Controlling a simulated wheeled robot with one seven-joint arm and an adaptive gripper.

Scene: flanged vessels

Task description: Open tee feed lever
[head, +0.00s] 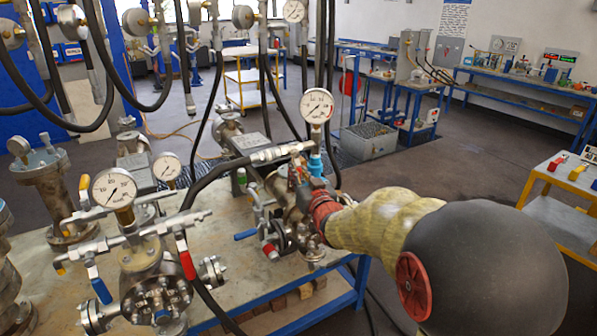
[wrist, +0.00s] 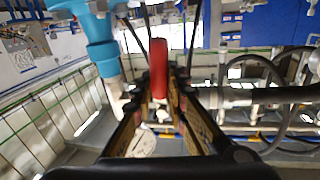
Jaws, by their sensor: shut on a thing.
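A red lever handle (wrist: 158,68) stands upright in the middle of the wrist view, between the two dark fingers of my gripper (wrist: 162,90). The fingers are shut on the handle. A light blue fitting (wrist: 101,52) is just left of it, and it also shows in the head view (head: 315,164) under a round gauge (head: 317,105). The lever's pivot and valve body are hidden by the fingers.
A grey pipe (wrist: 255,96) runs rightward close beside the gripper. On the bench (head: 215,262), a flanged vessel (head: 155,285) with blue and red levers stands at the front left. Black hoses (head: 93,50) hang over the bench. Open floor (head: 445,170) lies behind.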

